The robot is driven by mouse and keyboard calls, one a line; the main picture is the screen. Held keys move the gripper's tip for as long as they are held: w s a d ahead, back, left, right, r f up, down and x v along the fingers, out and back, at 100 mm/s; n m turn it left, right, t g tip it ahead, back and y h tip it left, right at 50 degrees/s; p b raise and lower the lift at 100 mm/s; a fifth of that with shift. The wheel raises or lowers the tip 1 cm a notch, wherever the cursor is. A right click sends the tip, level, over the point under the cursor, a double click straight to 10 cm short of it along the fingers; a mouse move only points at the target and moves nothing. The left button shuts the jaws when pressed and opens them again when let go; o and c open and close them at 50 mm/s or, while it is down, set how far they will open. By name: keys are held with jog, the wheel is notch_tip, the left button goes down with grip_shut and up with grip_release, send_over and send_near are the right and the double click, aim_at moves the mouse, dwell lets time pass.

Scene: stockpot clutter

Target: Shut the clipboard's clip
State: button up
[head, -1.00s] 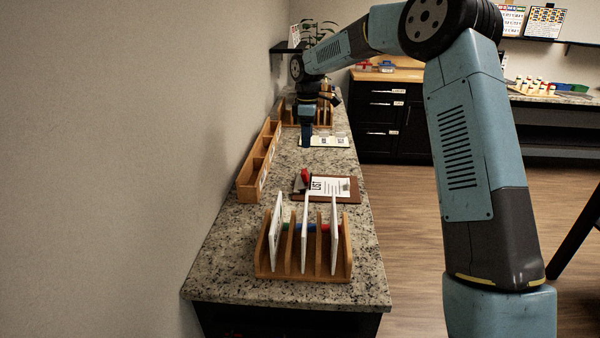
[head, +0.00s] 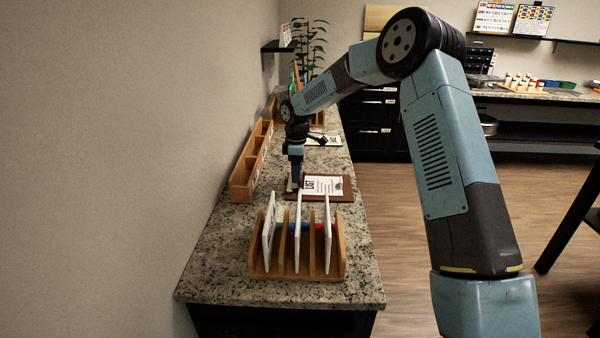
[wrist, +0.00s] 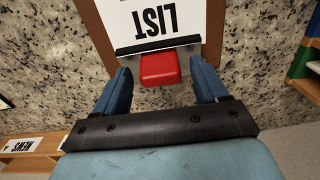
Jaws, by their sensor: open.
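The clipboard (head: 347,188) is a brown board lying flat on the granite counter, with a white sheet (head: 323,186) headed LIST. In the wrist view the board (wrist: 93,30) shows at the top, with a dark metal clip bar (wrist: 135,48) across the paper's edge. A red clip lever (wrist: 158,68) sticks out from the bar toward me. My gripper (wrist: 160,88) is open, with one blue finger on each side of the red lever and a gap to both. In the head view my gripper (head: 295,184) is over the clipboard's left end and hides the clip.
A wooden rack (head: 340,262) with upright white panels stands in front of the clipboard. A wooden compartment box (head: 241,184) runs along the wall at left. Another white sheet lies farther back. Bare granite (head: 215,255) is left of the rack.

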jog(key=shift+f, duration=0.45)
jog(key=c, duration=1)
jog(key=shift+o, duration=0.2)
jog(key=shift+d+f+y, duration=0.1)
jog(key=shift+d+y, duration=0.3)
jog(key=shift+y, duration=0.3)
jog(key=shift+d+f+y, duration=0.25)
jog(key=shift+y, duration=0.75)
jog(key=o, duration=1)
jog(key=shift+c, duration=0.2)
